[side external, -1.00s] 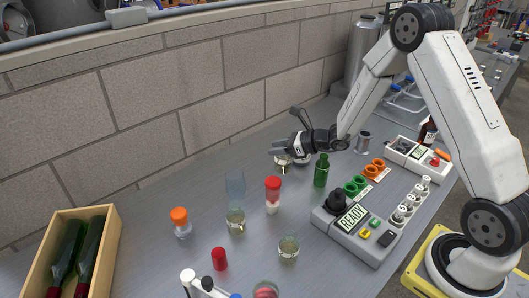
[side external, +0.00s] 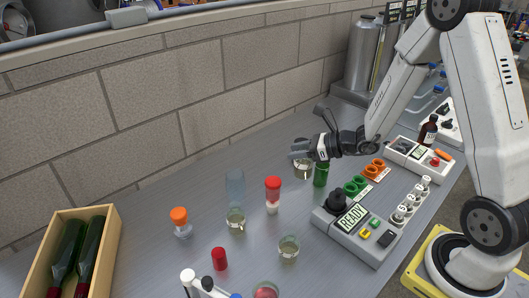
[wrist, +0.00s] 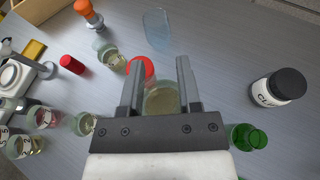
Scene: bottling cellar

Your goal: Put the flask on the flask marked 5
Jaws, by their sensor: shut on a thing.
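My gripper (wrist: 159,88) is shut on a flask (wrist: 161,101) with pale amber liquid, its round top facing the wrist camera between the fingers. In the side view the held flask (side external: 303,171) hangs below my gripper, just left of the green bottle (side external: 321,174). Other flasks stand apart on the bench: one (side external: 236,221) at the middle, one (side external: 288,249) nearer the front, and one with red contents (side external: 265,291) at the bottom edge. In the wrist view, small-labelled flasks (wrist: 44,119) (wrist: 20,147) stand at the left; I cannot read their numbers for certain.
A red-capped jar (side external: 273,195), a clear glass piece (side external: 235,183), a red cap (side external: 219,260) and an orange-topped bottle (side external: 181,222) stand left of my gripper. A black-lidded white jar (wrist: 275,91) is at right in the wrist view. A control box (side external: 352,235) reads READY.

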